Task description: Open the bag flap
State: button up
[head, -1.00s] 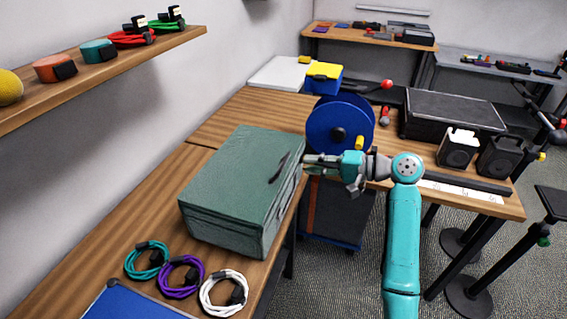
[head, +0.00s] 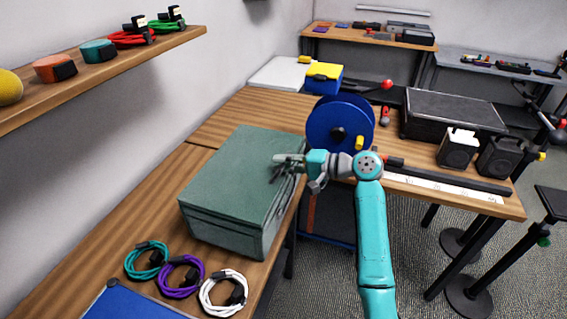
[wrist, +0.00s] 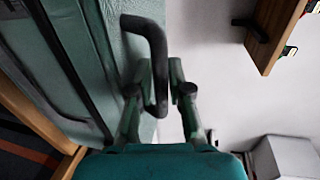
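The green bag (head: 225,185) stands on the wooden table, its top flap (head: 240,160) lying shut. A dark bent handle (wrist: 150,40) is on the bag's flap in the wrist view. My gripper (head: 277,160) is at the flap's right side in the head view, covering most of the handle there. In the wrist view my gripper's fingers (wrist: 160,68) are apart, one on each side of the handle's free end. A gap shows beside the right finger; whether the left finger touches the handle I cannot tell.
Teal (head: 147,260), purple (head: 180,275) and white (head: 223,293) cable coils lie in front of the bag. A blue reel (head: 335,110) stands behind my gripper. A wall shelf (head: 110,72) holds several coils. Speakers (head: 458,148) stand at the right.

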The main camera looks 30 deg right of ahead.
grip_shut()
jog(key=shift+r, duration=0.15)
